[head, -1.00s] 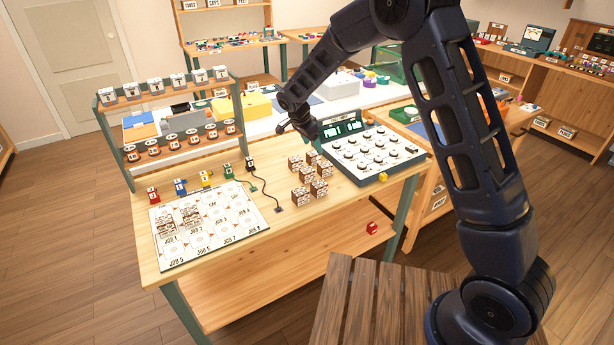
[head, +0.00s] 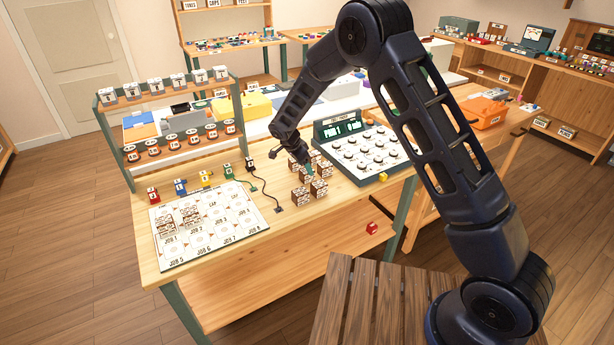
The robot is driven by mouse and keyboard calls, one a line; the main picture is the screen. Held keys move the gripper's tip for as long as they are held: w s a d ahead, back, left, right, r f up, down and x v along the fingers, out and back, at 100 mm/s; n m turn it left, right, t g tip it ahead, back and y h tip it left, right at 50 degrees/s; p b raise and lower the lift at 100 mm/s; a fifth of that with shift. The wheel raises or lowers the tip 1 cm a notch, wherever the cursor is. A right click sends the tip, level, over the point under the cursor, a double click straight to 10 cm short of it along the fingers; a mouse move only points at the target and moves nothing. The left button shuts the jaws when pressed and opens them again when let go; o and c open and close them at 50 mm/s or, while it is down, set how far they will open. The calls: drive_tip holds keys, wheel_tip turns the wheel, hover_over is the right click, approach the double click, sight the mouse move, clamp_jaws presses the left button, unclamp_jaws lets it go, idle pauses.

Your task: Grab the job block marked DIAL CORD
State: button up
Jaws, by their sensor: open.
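Several brown-and-white job blocks (head: 319,188) stand in a cluster on the wooden bench, in front of the dial panel. Their markings are too small to read, so I cannot tell which is DIAL CORD. My gripper (head: 304,168) is open and points down at the back of the cluster, partly hiding the blocks there. I cannot tell whether it touches one.
The green dial panel (head: 345,129) with many white knobs stands right behind the cluster. Small coloured pieces, including a blue one (head: 180,187), line the board's back edge. A black cord (head: 265,190) lies between board and blocks. A red piece (head: 371,228) is on the lower shelf.

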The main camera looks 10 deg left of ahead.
drive_tip(key=x, duration=0.4)
drive_tip(key=shift+s+f, duration=0.1)
drive_tip(key=shift+f, duration=0.2)
drive_tip(key=c, duration=1.1)
